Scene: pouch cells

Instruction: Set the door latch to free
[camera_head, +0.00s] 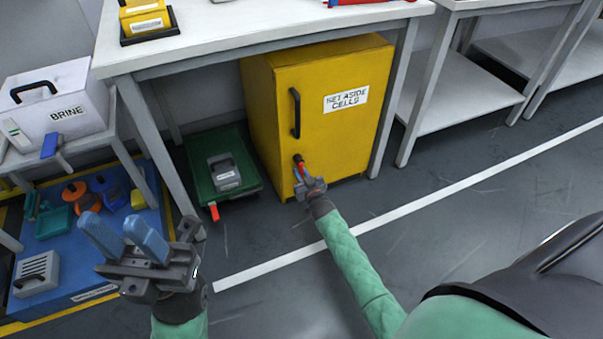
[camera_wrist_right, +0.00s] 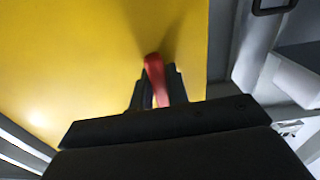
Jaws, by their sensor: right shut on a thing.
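The yellow cabinet (camera_head: 345,95) labelled "SET ASIDE CELLS" stands under the table with its door closed. A black handle (camera_head: 295,113) is on the left of the door. The latch (camera_head: 299,161), dark at its base with a red lever, is below the handle. In the right wrist view the red lever (camera_wrist_right: 155,80) lies between the fingers. My right gripper (camera_head: 303,180) is shut on the red lever at the cabinet's front. My left gripper (camera_head: 125,238) is open and empty, raised over the floor at the lower left. The fingers partly hide the lever.
A green trolley (camera_head: 245,187) with a grey block and a red tab sits on the floor left of the cabinet. A blue mat (camera_head: 95,265) with several tools and a white BRINE box (camera_head: 60,100) are farther left. Table legs (camera_head: 393,100) flank the cabinet.

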